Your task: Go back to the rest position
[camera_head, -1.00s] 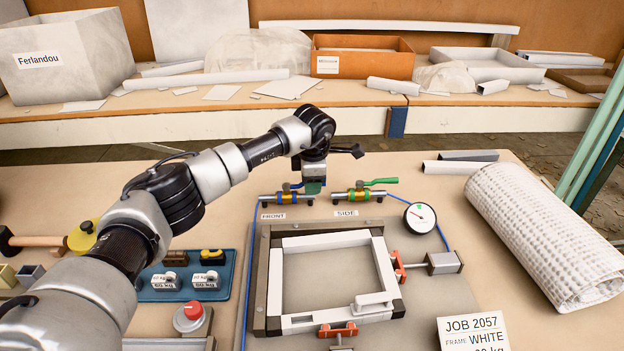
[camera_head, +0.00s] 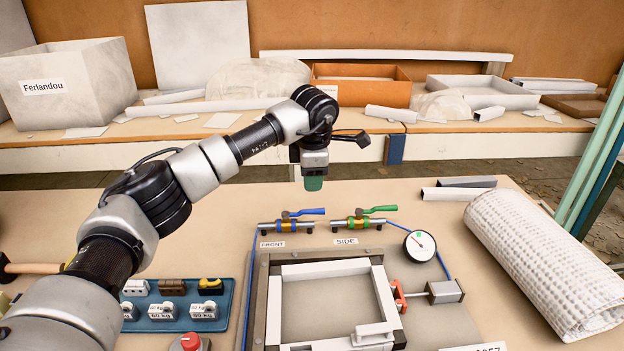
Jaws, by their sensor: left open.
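My left gripper (camera_head: 313,183) is in the air above the far part of the table, pointing down, with green tips and nothing in it. It is above and behind the blue-handled FRONT valve (camera_head: 287,222) and the green-handled SIDE valve (camera_head: 362,219), apart from both. A white frame (camera_head: 379,300) lies in the press fixture (camera_head: 262,290). A red side clamp (camera_head: 400,297) is at the frame's right bar. My right gripper is not in view.
A pressure gauge (camera_head: 419,245) stands right of the valves. A white textured roll (camera_head: 545,262) lies at right. The back shelf holds boxes and pieces.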

